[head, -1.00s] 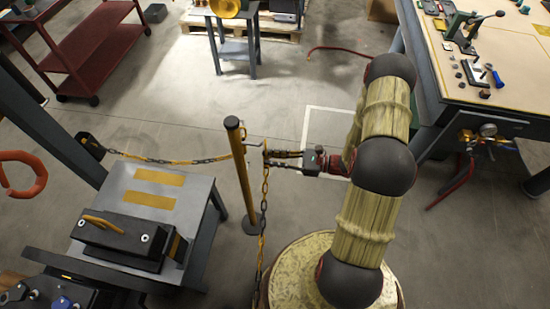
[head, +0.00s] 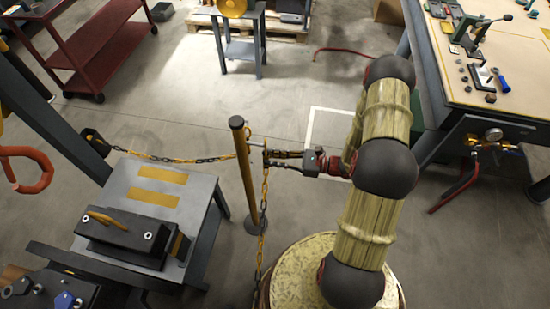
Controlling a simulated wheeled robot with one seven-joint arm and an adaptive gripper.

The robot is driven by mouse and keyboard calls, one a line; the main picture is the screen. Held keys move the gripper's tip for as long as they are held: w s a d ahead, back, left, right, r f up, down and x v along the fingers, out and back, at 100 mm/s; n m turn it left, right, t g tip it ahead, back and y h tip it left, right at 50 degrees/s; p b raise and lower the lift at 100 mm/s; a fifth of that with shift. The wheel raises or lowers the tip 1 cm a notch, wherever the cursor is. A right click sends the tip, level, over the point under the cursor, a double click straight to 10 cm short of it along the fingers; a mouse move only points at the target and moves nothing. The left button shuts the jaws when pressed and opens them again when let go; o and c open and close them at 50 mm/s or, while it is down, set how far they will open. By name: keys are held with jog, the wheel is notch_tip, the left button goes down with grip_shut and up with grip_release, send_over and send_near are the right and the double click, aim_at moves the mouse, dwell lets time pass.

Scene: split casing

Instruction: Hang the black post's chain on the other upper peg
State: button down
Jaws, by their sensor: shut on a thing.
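A slim post (head: 244,175) with a dark cap stands on a round base in mid-picture. It looks yellow-brown rather than black. My gripper (head: 269,159), right of the post, is shut on the upper end of a yellow-and-black chain (head: 264,205). That chain hangs down to the bottom edge, where its far end is out of sight. No clearly black post shows.
A second chain (head: 170,157) runs from the post left to a dark bracket (head: 92,137). A steel table (head: 195,215) with a black block stands left of the post. A workbench (head: 450,105) is at right. Open floor lies behind the post.

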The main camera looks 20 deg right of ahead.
jog(key=shift+x, duration=1.15)
jog(key=shift+w+f, duration=0.1)
jog(key=shift+w+a+f, duration=0.25)
jog(key=shift+a, duration=0.15)
jog(key=shift+a+f, duration=0.1)
jog(key=shift+f, duration=0.05)
dwell(0.6)
jog(key=c, duration=1.6)
grip_release()
